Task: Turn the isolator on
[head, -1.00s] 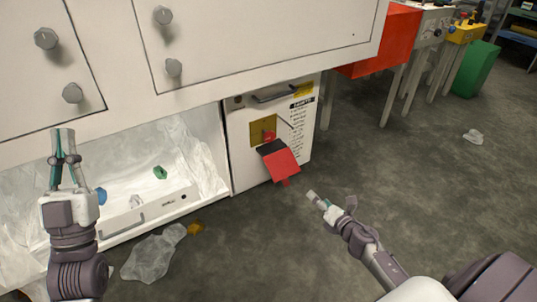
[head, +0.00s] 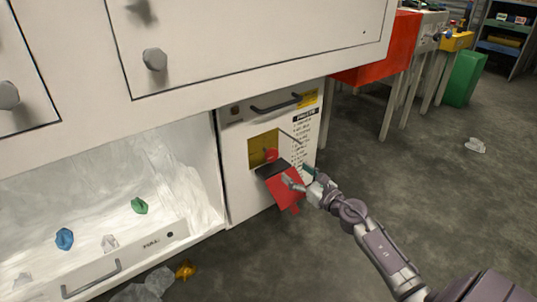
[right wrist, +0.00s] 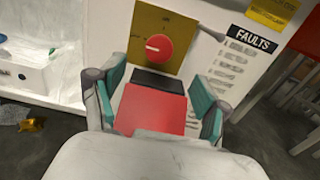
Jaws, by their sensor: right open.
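The isolator is a red round knob (head: 271,155) on a yellow plate (head: 257,148) on the front of a white cabinet (head: 238,180). In the right wrist view the knob (right wrist: 159,47) shows a pale mark lying about level. A red flap with a black upper band (head: 284,190) hangs out below it; it also shows in the right wrist view (right wrist: 152,108). My right gripper (head: 298,177) is open in front of the flap. In the right wrist view its teal-padded fingers (right wrist: 160,105) stand either side of the flap, below the knob. My left gripper is out of view.
A dark handle (head: 277,105) and a FAULTS list (head: 303,140) are on the same cabinet. An open, lined bay with a drawer (head: 130,255) lies to the left. Grey floor (head: 400,190) is clear to the right, except for a crumpled clear scrap (head: 475,145).

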